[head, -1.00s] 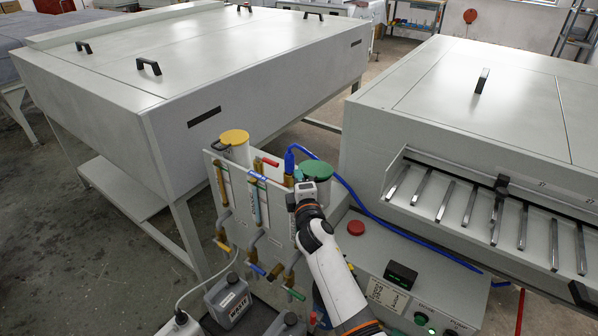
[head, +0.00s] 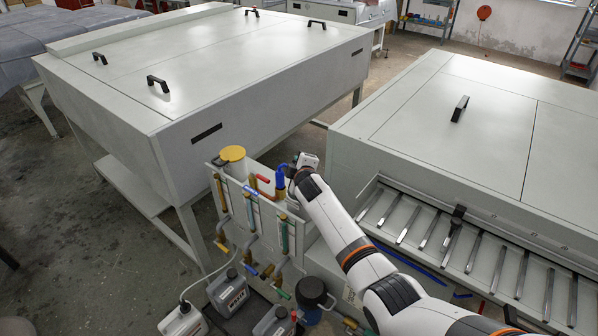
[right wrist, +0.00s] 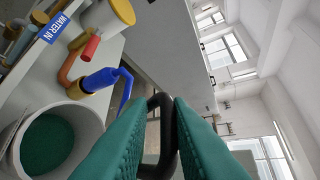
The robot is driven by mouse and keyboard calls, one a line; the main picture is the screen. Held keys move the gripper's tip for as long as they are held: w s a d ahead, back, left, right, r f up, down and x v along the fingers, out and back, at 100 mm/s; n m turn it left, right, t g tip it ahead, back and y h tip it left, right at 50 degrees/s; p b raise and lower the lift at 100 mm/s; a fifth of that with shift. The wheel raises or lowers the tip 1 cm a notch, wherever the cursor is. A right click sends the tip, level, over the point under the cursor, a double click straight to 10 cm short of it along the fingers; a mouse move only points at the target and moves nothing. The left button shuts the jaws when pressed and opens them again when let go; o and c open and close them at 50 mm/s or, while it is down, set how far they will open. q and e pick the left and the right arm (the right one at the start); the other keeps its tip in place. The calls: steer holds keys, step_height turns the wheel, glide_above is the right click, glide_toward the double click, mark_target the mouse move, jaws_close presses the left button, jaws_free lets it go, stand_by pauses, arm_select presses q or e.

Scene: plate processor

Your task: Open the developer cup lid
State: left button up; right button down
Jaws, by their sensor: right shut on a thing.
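In the right wrist view, the developer cup (right wrist: 87,120) is a white round cup at the lower left. Its mouth is uncovered and dark green (right wrist: 45,143) shows inside. My right gripper (right wrist: 168,108), with green textured fingers, is shut on a black loop handle (right wrist: 160,140), beside and apart from the cup. The lid's plate below the handle is hidden by the fingers. My left gripper is not in view.
A yellow-lidded cup (head: 232,153) stands at the left end of the valve panel. A red-handled valve (head: 262,178) and the blue fitting, with its hose, are close to the developer cup. Large grey machines stand left (head: 215,90) and right (head: 400,110). Jerrycans (head: 228,292) stand below.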

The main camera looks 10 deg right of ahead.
steer(key=w+d+r, duration=0.1)
steer(key=w+d, duration=0.1)
steer(key=shift+d+r, duration=0.3)
steer(key=shift+r, duration=0.1)
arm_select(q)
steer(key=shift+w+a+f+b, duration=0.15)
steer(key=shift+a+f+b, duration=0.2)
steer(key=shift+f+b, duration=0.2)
arm_select(e)
steer(key=shift+w+d+r, duration=0.1)
steer(key=shift+w+d, duration=0.3)
steer(key=shift+d, duration=0.25)
steer(key=shift+w+d, duration=0.35)
steer(key=shift+d, duration=0.25)
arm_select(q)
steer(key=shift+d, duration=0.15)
arm_select(e)
steer(key=c, duration=1.6)
jaws_free()
steer(key=shift+w+a+f, duration=0.15)
steer(key=shift+a+f, duration=0.05)
steer(key=shift+f, duration=0.05)
steer(key=shift+o, duration=0.4)
steer(key=shift+w+f, duration=0.1)
steer(key=shift+w, duration=0.15)
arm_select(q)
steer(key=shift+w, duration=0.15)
arm_select(e)
steer(key=shift+s, duration=0.1)
